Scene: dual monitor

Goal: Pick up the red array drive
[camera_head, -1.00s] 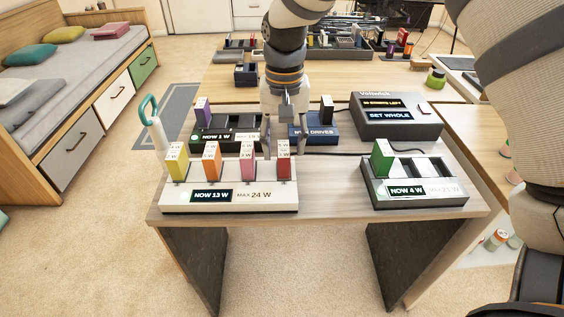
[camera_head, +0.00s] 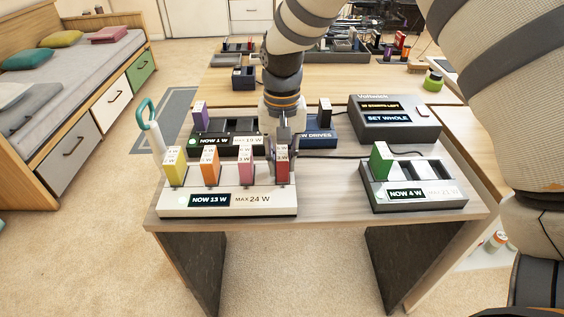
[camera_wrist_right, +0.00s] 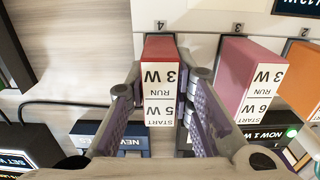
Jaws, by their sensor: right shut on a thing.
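The red array drive (camera_head: 283,169) stands upright in the right-hand slot of the white dock (camera_head: 180,205), whose display reads NOW 13 W, MAX 24 W. My right gripper (camera_head: 283,155) comes down from above and is shut on the red drive. In the right wrist view, the red drive (camera_wrist_right: 160,85) sits between the two purple-padded fingers of the gripper (camera_wrist_right: 160,100), with its label reading RUN 3 W and START 5 W. A pink drive (camera_head: 246,167) stands beside it in the same dock. My left gripper is not in view.
Orange (camera_head: 210,166) and yellow (camera_head: 174,167) drives share the white dock. Behind it are a dark dock (camera_head: 226,145) with a purple drive and a blue NEW DRIVES box (camera_head: 320,137). A dock with a green drive (camera_head: 381,161) and a Voltwick box (camera_head: 395,122) stand to the right.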

